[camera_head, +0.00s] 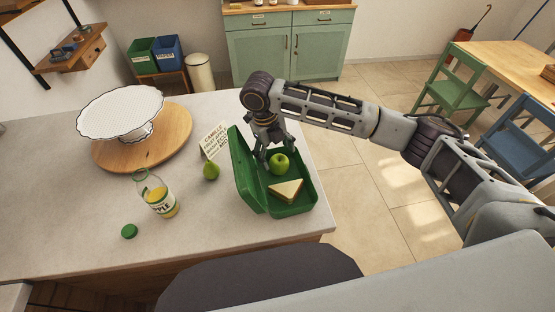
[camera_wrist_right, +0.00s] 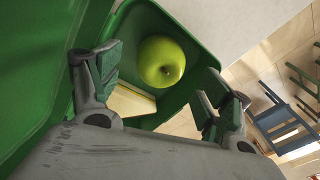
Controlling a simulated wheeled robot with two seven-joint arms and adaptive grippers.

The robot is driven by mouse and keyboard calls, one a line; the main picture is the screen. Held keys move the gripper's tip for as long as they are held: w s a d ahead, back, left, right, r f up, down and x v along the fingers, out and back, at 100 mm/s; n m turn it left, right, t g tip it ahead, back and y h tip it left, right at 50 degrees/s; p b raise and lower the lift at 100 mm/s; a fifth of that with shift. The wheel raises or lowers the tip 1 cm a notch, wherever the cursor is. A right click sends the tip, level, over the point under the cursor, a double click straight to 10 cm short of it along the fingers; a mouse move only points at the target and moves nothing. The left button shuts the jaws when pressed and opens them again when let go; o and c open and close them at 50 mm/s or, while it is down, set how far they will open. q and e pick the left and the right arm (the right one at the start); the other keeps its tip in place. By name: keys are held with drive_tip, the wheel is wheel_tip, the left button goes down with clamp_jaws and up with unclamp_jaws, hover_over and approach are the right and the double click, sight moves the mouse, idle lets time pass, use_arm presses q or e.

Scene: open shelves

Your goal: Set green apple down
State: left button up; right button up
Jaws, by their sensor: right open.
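The green apple (camera_head: 279,164) sits inside the open green lunch box (camera_head: 301,204), behind a sandwich (camera_head: 286,191). My right gripper (camera_head: 268,155) is over the box at the apple's left side. In the right wrist view the apple (camera_wrist_right: 161,62) lies in the box between and beyond the spread fingers (camera_wrist_right: 165,95), with a visible gap to each finger. The right gripper is open and holds nothing. The sandwich (camera_wrist_right: 130,103) shows partly behind the left finger in that view. My left gripper is not in view.
The box's lid (camera_head: 246,172) stands raised on its left. A green pear (camera_head: 211,170), a note card (camera_head: 214,142), a juice bottle (camera_head: 157,193), a green cap (camera_head: 129,231) and a white cake stand (camera_head: 120,110) on a wooden board are further left. The counter edge is close right of the box.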

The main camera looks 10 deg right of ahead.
sight(272, 159)
drive_tip(key=shift+w+a+r, duration=0.1)
drive_tip(key=shift+a+r, duration=0.1)
drive_tip(key=shift+r, duration=0.9)
drive_tip(key=shift+s+a+r, duration=0.1)
drive_tip(key=shift+a+r, duration=0.05)
drive_tip(key=shift+r, duration=0.95)
drive_tip(key=shift+w+a+r, duration=0.1)
drive_tip(key=shift+a+r, duration=0.1)
drive_tip(key=shift+r, duration=0.9)
